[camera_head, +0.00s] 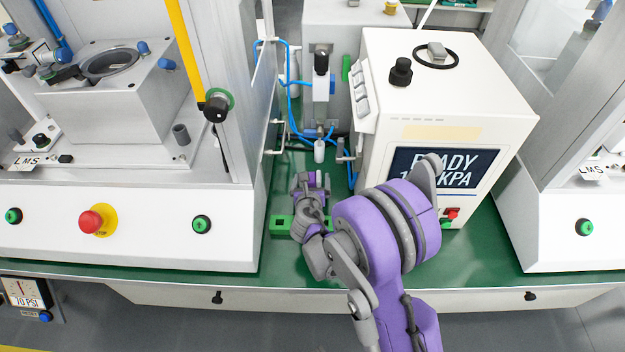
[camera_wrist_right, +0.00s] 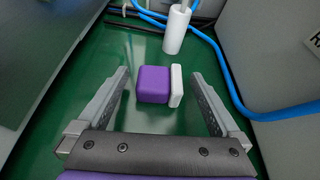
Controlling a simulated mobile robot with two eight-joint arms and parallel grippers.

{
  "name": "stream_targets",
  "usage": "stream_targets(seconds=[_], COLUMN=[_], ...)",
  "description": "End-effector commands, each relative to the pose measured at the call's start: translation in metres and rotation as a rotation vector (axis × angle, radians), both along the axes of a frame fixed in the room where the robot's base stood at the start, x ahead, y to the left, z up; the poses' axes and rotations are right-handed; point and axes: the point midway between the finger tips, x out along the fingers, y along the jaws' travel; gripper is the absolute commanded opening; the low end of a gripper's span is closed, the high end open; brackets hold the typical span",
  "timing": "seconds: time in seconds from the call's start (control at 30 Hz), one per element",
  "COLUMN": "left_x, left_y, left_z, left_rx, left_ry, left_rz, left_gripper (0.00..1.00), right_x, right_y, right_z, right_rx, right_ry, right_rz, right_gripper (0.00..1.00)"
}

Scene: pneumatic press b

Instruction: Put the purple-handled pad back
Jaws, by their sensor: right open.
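The purple-handled pad, a purple block (camera_wrist_right: 152,85) with a white pad face (camera_wrist_right: 176,85) on its right side, rests on the green bench top in the right wrist view. My right gripper (camera_wrist_right: 160,78) is open, with one finger on each side of the pad and a gap on both sides. In the head view my right gripper (camera_head: 311,184) reaches low over the bench between the left machine and the white press unit, and it mostly hides the pad there. My left gripper is not in view.
A green block with a square hole (camera_head: 281,225) sits beside my right gripper. The white press unit (camera_head: 440,110) stands close on the right, the left machine (camera_head: 130,225) on the left. Blue hoses (camera_wrist_right: 235,95) and a white cylinder (camera_wrist_right: 176,30) lie just beyond the pad.

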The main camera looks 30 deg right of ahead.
Motion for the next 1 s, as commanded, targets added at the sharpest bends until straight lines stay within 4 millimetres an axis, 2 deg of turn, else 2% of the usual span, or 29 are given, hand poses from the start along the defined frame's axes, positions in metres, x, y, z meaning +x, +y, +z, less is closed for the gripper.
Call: stream_targets(seconds=[0.17, 0.43, 0.9, 0.93, 0.97, 1.0], left_x=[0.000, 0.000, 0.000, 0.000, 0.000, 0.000], left_y=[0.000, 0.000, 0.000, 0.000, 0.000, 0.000], left_z=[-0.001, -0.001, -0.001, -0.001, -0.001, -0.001], left_rx=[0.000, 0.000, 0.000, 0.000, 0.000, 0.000], left_ry=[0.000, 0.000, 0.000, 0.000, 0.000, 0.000], left_rz=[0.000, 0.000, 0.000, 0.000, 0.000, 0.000], left_gripper=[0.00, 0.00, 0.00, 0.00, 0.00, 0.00], right_x=[0.017, 0.018, 0.018, 0.018, 0.018, 0.018], right_y=[-0.011, -0.012, -0.011, -0.011, -0.011, -0.011], right_z=[-0.009, -0.009, -0.009, -0.009, -0.009, -0.009], right_rx=[-0.001, 0.000, 0.000, 0.000, 0.000, 0.000], right_ry=[0.001, 0.000, 0.000, 0.000, 0.000, 0.000], right_rz=[0.000, 0.001, 0.001, 0.001, 0.001, 0.001], right_gripper=[1.00, 1.00, 0.15, 0.15, 0.06, 0.06])
